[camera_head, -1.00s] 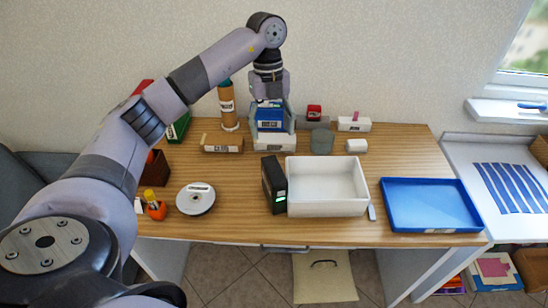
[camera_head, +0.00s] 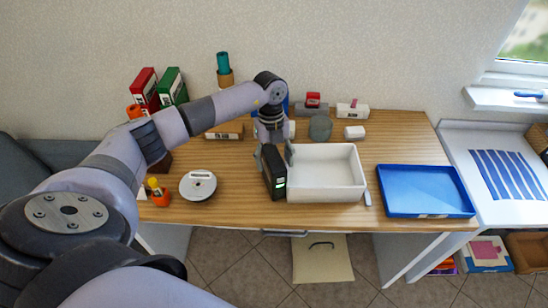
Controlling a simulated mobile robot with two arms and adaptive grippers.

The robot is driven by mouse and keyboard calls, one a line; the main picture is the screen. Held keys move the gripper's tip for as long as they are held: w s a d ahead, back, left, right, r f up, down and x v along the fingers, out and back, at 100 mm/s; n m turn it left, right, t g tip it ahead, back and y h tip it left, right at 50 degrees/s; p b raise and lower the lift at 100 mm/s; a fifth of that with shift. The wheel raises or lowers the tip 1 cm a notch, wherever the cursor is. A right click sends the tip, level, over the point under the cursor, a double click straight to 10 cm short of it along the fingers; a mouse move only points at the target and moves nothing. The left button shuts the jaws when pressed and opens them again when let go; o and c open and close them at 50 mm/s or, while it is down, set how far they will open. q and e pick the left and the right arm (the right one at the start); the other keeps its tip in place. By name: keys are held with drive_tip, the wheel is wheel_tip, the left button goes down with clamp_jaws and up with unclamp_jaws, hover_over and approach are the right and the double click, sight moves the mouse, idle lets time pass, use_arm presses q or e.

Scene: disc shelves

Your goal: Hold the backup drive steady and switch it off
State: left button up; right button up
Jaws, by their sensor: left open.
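The backup drive looks to be the upright black box (camera_head: 274,178) with a green light on its front face. It stands on the wooden table, close beside the left wall of the white bin. My left gripper (camera_head: 274,155) points down at the top of the black box. Its fingers are apart, one to each side of the box's upper back part; I cannot tell whether they touch it. The switch is too small to make out. My right gripper is not in view.
The white bin (camera_head: 326,194) and a blue tray (camera_head: 427,212) lie to the right. A round white-and-grey device (camera_head: 198,185) and an orange cup (camera_head: 159,197) are to the left. Red (camera_head: 146,86) and green (camera_head: 171,85) binders stand behind my arm. Bare table lies left of the box.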

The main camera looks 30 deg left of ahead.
use_arm(q)
clamp_jaws()
idle(0.8)
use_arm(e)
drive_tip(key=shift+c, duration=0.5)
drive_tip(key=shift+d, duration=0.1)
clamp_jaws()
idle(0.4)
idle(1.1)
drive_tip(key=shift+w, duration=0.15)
